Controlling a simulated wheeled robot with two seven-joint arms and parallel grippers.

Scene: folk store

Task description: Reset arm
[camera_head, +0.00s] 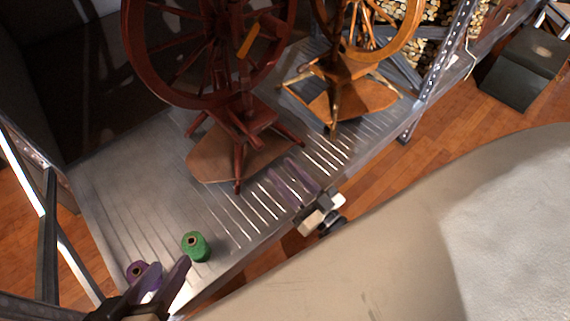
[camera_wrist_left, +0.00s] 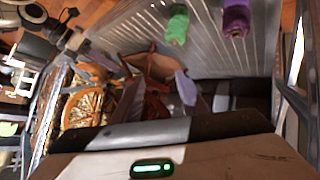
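My left gripper (camera_head: 166,272) is at the lower left of the head view, over the near end of the metal shelf. Its two fingers stand apart with nothing between them; they also show in the left wrist view (camera_wrist_left: 204,90). A purple spool (camera_head: 137,270) is beside its left finger, partly covered by it. A green spool (camera_head: 196,247) stands just right of the gripper. In the left wrist view the green spool (camera_wrist_left: 177,24) and purple spool (camera_wrist_left: 236,19) are at the top, apart from the fingers. My right gripper (camera_head: 290,181) is at the shelf's front edge, fingers apart and empty.
A dark red spinning wheel (camera_head: 240,140) and a lighter wooden one (camera_head: 335,95) stand on the slatted shelf (camera_head: 120,195). Metal posts (camera_head: 440,70) bound it. A black box (camera_head: 515,80) stands on the wooden floor at the right.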

